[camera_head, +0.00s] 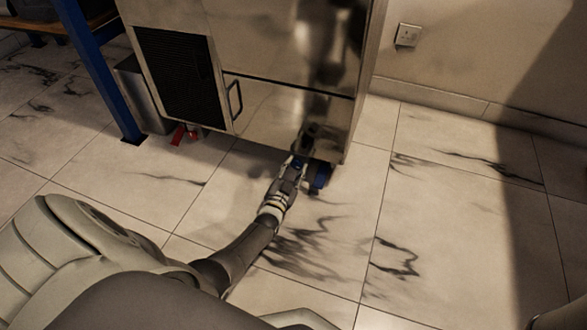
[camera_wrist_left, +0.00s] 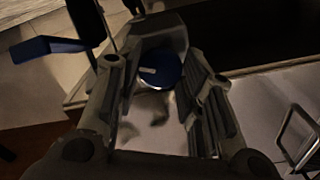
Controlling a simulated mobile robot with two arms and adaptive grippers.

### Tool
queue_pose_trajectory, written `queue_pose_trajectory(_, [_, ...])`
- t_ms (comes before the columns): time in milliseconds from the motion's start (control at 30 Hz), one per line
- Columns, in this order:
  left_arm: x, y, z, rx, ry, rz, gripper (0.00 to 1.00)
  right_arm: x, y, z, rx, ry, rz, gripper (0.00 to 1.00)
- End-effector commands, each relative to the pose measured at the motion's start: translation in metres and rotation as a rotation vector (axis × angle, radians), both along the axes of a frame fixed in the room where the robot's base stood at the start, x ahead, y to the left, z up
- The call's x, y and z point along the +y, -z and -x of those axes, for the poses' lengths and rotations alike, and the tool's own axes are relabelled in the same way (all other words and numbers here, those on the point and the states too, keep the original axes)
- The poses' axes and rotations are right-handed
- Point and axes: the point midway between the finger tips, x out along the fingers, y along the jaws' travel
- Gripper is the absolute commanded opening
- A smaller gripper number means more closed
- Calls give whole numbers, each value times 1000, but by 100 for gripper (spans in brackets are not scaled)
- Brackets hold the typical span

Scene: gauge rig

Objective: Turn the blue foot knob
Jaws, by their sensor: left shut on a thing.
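The blue foot knob (camera_wrist_left: 160,68) is a round blue disc with a small white mark on it. It sits between the two fingers of my left gripper (camera_wrist_left: 158,100) in the left wrist view. In the head view my left gripper (camera_head: 299,160) reaches low to the front of the metal cabinet, near its bottom right corner, and is shut on the knob. Only a little blue shows between the fingers there; the rest is hidden.
The steel cabinet (camera_head: 270,115) stands over the knob. Red parts (camera_head: 179,136) show under its left side. The tiled floor (camera_head: 440,230) is clear at right.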

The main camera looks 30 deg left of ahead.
Motion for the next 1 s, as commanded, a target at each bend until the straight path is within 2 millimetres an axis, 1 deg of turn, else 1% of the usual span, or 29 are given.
queue_pose_trajectory(100, [-1, 1, 1, 17, 1, -61, 12, 0, -1, 0, 0, 0, 0, 27])
queue_pose_trajectory(333, [-1, 1, 1, 35, 1, -135, 12, 0, -1, 0, 0, 0, 0, 27])
queue_pose_trajectory(867, [-1, 1, 1, 40, 1, -157, 12, 0, -1, 0, 0, 0, 0, 27])
queue_pose_trajectory(900, [-1, 1, 1, 40, 1, -157, 38, 0, -1, 0, 0, 0, 0, 27])
queue_pose_trajectory(1000, [-1, 1, 0, 40, 1, -157, 51, 0, -1, 0, 0, 0, 0, 27])
